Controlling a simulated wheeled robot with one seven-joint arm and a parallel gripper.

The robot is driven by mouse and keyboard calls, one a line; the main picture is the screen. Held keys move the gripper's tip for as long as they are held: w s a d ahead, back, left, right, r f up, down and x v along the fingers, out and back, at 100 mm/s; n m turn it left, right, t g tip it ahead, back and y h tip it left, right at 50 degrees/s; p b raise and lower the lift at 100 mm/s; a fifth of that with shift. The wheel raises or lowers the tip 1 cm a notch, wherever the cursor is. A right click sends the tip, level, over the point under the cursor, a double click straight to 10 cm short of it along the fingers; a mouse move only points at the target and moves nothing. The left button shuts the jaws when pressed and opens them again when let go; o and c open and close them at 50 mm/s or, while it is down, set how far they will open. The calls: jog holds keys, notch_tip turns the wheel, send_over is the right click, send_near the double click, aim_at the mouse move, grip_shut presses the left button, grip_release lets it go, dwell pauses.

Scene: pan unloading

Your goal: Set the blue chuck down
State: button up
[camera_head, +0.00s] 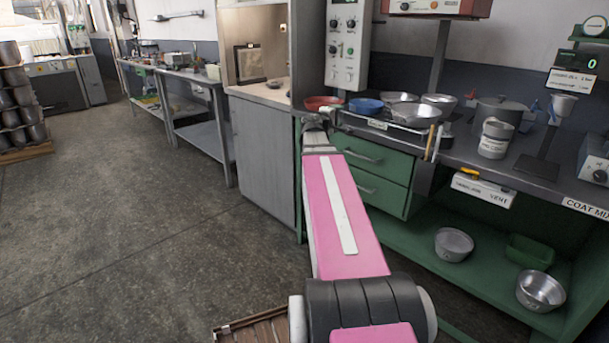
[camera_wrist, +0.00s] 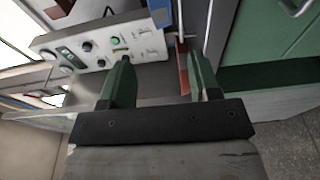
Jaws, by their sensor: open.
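My gripper (camera_wrist: 157,52) has two green fingers spread apart in the wrist view, with nothing held between them. In the head view my gripper (camera_head: 318,118) is at the end of my outstretched pink arm, by the left end of the green bench. A blue bowl (camera_head: 366,106) stands on the bench to its right, and a red bowl (camera_head: 323,102) is just behind it. I cannot pick out a blue chuck for certain in either view. A small blue part (camera_head: 552,112) at the bench's right is too small to identify.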

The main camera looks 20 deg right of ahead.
jog(key=s+a+f+m+g+y, duration=0.25)
jog(key=a+f, duration=0.45)
jog(key=f, duration=0.4)
jog(key=s+a+f+m+g+y, duration=0.15)
jog(key=s+a+f+y, duration=0.25)
jog(key=a+f, duration=0.5)
jog(key=s+a+f+m+g+y, duration=0.1)
jog(key=s+a+f+g+y, duration=0.4)
jog(key=f, duration=0.7)
jog(key=s+a+f+y, duration=0.2)
jog(key=s+a+f, duration=0.1)
jog(key=a, duration=0.3)
jog(key=s+a+f+m+y, duration=0.1)
jog(key=s+a+f, duration=0.3)
jog(key=a, duration=0.3)
jog(key=shift+a+g+y, duration=0.15)
jog(key=shift+g+y, duration=0.15)
jog(key=shift+y, duration=0.05)
